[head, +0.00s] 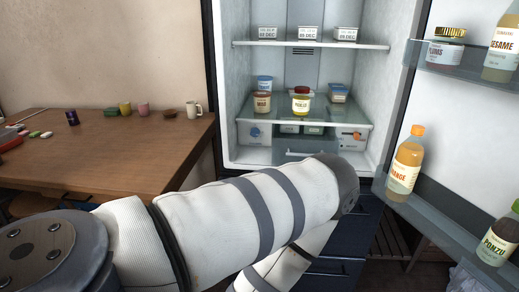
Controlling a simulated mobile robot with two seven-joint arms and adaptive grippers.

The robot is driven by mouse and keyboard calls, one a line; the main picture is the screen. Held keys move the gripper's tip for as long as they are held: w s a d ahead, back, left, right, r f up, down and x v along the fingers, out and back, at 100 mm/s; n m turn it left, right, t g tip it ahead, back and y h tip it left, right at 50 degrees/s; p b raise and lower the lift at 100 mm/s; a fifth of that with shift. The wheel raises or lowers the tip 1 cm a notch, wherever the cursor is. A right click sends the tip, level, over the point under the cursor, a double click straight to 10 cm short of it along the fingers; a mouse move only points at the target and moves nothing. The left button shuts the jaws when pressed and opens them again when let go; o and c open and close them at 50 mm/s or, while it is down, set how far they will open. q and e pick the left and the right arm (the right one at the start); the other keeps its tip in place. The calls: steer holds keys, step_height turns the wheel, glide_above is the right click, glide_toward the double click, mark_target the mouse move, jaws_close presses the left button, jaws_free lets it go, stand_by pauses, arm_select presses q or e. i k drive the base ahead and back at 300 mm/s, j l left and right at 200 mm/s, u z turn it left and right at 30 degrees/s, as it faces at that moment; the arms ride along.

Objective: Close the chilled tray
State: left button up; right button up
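An open fridge shows in the head view. My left arm crosses the lower middle of the picture and bends back down at the elbow. Neither gripper shows.
The fridge door stands open at right, with an orange bottle (405,165) and a ponzu bottle (499,238) in its racks. Jars (300,101) stand on the glass shelf. A wooden table (105,155) with mugs is at left. Dark drawers (345,245) lie below.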

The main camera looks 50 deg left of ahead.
mark_target(333, 143)
steer(key=u, duration=1.4)
